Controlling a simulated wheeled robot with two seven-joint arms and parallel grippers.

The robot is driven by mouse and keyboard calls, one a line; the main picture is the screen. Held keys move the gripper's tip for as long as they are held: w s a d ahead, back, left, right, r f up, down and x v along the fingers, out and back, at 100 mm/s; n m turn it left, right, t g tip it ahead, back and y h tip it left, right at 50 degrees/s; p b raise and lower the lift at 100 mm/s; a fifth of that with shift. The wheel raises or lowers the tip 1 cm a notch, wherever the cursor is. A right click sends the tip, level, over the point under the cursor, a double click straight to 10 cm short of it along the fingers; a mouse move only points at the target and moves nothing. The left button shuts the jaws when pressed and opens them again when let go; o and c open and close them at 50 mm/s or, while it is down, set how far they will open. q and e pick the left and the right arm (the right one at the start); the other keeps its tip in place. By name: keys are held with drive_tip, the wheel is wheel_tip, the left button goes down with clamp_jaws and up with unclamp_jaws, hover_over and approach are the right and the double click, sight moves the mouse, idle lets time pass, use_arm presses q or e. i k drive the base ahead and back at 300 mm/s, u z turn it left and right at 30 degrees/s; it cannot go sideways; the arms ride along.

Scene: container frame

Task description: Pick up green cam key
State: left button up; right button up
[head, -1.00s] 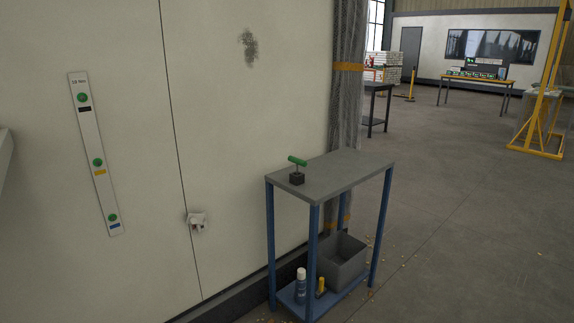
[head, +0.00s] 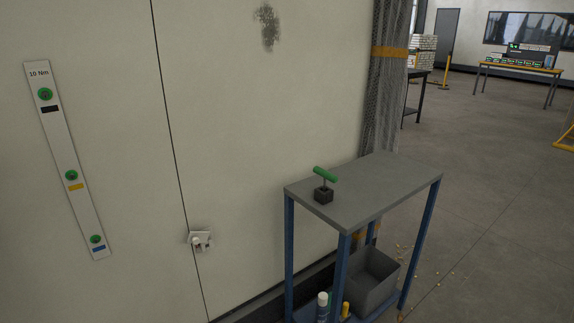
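The green cam key (head: 325,174) has a green T-shaped handle and stands upright in a small black block (head: 323,195). The block sits near the left end of the grey top of a blue-legged side table (head: 385,190). Neither of my grippers shows in the head view.
A pale wall panel stands on the left, with a white strip (head: 68,160) of green round fittings and a small white fitting (head: 200,240) on it. The table's lower shelf holds a grey bin (head: 372,280) and a white-capped bottle (head: 323,308).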

sight(326, 175)
drive_tip(key=z, duration=0.4)
drive_tip(key=i, duration=0.85)
drive_tip(key=z, duration=0.65)
